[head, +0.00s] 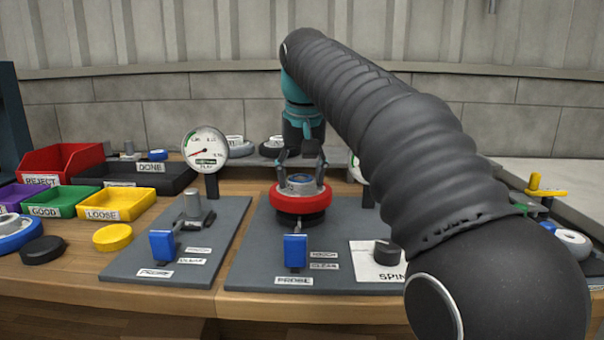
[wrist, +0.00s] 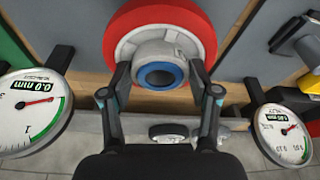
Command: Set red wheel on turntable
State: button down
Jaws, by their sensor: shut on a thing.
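The red wheel (head: 286,204) has a grey hub and a blue centre. In the head view it sits level at the middle grey plate, directly over the dark round turntable (head: 312,219). I cannot tell whether it rests on the turntable or hangs just above it. My gripper (head: 300,181) points down and is shut on the wheel's hub, one finger on each side. In the wrist view the red wheel (wrist: 205,25) fills the top middle, with the gripper fingers (wrist: 160,72) beside its hub. The wheel hides most of the turntable.
A blue probe block (head: 295,251) stands in front of the wheel. A black knob (head: 387,252) on a white SPIN plate is to the right. A dial gauge (head: 205,147) rises on the left, beside colored bins (head: 117,206). Another dial (wrist: 285,135) shows in the wrist view.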

jog(key=shift+f+b, duration=0.45)
jog(key=shift+f, duration=0.2)
jog(key=shift+f, duration=0.1)
jog(key=shift+c, duration=1)
grip_release()
jog(key=shift+v, duration=3.75)
